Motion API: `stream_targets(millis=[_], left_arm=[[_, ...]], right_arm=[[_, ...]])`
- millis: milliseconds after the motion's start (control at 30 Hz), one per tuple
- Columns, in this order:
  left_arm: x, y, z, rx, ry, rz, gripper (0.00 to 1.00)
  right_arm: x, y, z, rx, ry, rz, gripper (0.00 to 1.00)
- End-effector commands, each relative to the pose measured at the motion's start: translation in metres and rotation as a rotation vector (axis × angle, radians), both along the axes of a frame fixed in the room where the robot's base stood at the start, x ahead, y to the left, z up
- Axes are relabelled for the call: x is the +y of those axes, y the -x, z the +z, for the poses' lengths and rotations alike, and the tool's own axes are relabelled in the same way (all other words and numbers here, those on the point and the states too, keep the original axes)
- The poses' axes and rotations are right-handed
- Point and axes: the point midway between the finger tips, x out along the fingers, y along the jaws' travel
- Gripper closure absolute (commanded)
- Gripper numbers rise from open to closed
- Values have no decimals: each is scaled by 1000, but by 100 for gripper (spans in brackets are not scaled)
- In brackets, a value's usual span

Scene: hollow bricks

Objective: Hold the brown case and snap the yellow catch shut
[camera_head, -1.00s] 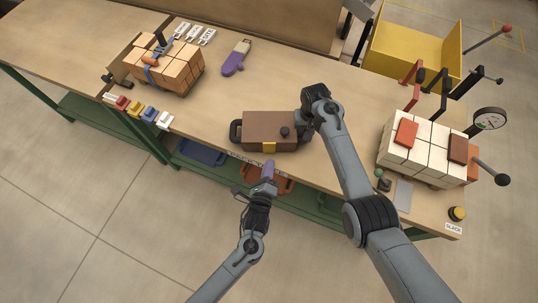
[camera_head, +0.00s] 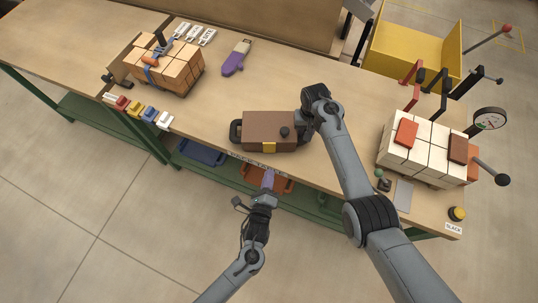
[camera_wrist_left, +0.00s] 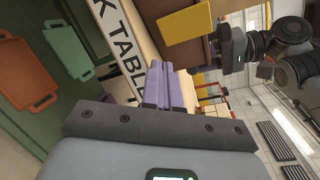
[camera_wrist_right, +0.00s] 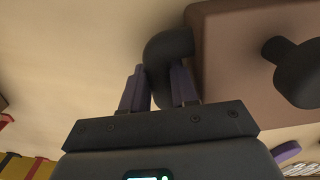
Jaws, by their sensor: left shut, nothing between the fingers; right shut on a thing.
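The brown case (camera_head: 262,126) lies near the bench's front edge, with a dark knob (camera_head: 285,132) on it. The yellow catch (camera_head: 269,147) is on its front side; it also shows in the left wrist view (camera_wrist_left: 184,26). I cannot tell whether the catch is latched. My right gripper (camera_wrist_right: 157,88) is shut on the case's dark end handle (camera_wrist_right: 165,55), at the case's right end in the head view. My left gripper (camera_head: 268,178) is shut and empty, its purple fingers (camera_wrist_left: 165,88) together, apart from the catch and in front of the bench edge.
A strapped stack of tan bricks (camera_head: 170,70) stands at the left, and white blocks with red and brown bricks (camera_head: 420,150) at the right. Coloured clips (camera_head: 135,110) line the front left edge. Trays (camera_head: 202,152) sit on the shelf below.

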Motion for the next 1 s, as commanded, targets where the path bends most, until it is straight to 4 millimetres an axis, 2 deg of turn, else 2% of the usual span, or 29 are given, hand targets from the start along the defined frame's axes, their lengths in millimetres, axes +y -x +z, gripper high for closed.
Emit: stream_targets(millis=[267,933,967,1000], left_arm=[[0,17,-13,0,0,0,100],[0,18,-14,-1,0,0,100],[0,18,-14,-1,0,-1,100],[0,18,-14,-1,0,-1,100]], right_arm=[[0,0,0,0,0,1,96],[0,0,0,0,0,1,96],[0,0,0,0,0,1,70],[0,0,0,0,0,1,64]])
